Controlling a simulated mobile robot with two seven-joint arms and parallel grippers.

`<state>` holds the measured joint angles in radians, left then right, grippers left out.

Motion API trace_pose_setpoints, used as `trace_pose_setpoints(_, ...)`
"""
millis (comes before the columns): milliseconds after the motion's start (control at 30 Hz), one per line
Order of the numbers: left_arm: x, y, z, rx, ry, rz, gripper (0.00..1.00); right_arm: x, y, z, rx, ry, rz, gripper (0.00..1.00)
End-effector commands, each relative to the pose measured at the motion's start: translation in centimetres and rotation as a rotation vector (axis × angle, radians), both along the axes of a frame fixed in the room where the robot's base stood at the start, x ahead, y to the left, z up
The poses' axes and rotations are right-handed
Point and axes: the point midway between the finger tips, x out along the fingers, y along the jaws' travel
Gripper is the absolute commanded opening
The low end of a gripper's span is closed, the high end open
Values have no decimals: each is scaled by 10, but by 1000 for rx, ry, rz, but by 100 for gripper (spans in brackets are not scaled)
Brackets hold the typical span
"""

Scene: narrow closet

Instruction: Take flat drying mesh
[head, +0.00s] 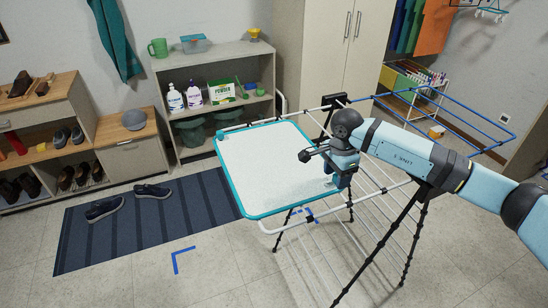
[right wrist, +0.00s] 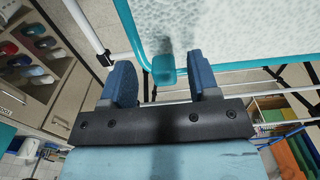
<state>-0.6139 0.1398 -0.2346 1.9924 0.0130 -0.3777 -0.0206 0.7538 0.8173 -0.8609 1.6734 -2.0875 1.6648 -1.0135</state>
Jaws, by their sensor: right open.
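The flat drying mesh (head: 270,165) is a white panel with a teal rim. It lies on top of a white folding drying rack (head: 375,205) in the middle of the head view. My right gripper (head: 340,181) is over the right edge of the mesh. In the right wrist view its two blue fingers (right wrist: 163,82) are open, spread to either side of a teal tab (right wrist: 163,69) on the mesh's rim. I cannot tell whether they touch it. The white mesh surface (right wrist: 220,25) fills the top of that view. My left gripper is not in view.
A low shelf (head: 218,85) with bottles and a powder box stands behind the mesh. Shoe cubbies (head: 45,150) are at the left. A striped blue rug (head: 150,222) with shoes lies on the floor. The rack's blue-railed wing (head: 460,115) extends right, and a tall cabinet (head: 325,50) stands behind.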

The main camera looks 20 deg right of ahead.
Motion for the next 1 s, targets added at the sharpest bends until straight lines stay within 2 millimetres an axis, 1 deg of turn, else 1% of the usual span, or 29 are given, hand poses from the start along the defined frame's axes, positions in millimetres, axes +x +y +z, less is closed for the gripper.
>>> trace_pose_setpoints(100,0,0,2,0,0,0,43,0,0,-7,0,0,0,55)
trace_pose_setpoints(300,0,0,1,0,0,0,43,0,0,-7,0,0,0,55)
trace_pose_setpoints(367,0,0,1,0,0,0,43,0,0,-7,0,0,0,42)
trace_pose_setpoints(400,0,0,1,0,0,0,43,0,0,-7,0,0,0,32)
trace_pose_setpoints(467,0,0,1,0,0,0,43,0,0,-7,0,0,0,19)
trace_pose_setpoints(500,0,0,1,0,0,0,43,0,0,-7,0,0,0,9)
trace_pose_setpoints(533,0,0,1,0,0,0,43,0,0,-7,0,0,0,2)
trace_pose_setpoints(567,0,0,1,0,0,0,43,0,0,-7,0,0,0,0)
trace_pose_setpoints(867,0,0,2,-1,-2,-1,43,0,0,-5,1,-2,0,0)
trace_pose_setpoints(1000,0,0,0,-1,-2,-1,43,1,0,4,0,-4,0,0)
